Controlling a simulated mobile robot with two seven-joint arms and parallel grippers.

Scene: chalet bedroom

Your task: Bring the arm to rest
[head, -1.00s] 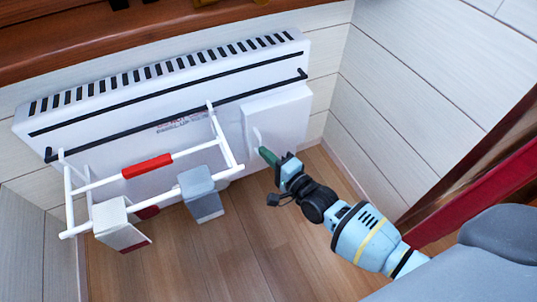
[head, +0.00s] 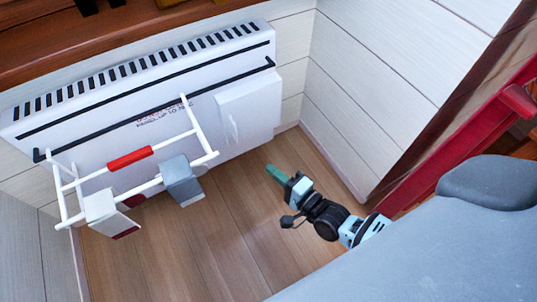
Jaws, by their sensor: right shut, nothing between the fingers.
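My right gripper (head: 276,173) shows in the head view, to the right of centre. Its green fingers are shut with nothing between them. It is over the wooden floor, apart from the white heater (head: 150,90) on the wall. The lower part of my right arm is hidden behind a grey part of my own body at the bottom right. My left gripper is not in the picture.
A white rack (head: 66,206) with a red bar (head: 130,158) hangs at the heater's front; a grey cloth (head: 182,180) and a white cloth (head: 108,212) hang on it. A red-edged frame (head: 450,160) stands at right. The wooden floor (head: 215,250) is clear.

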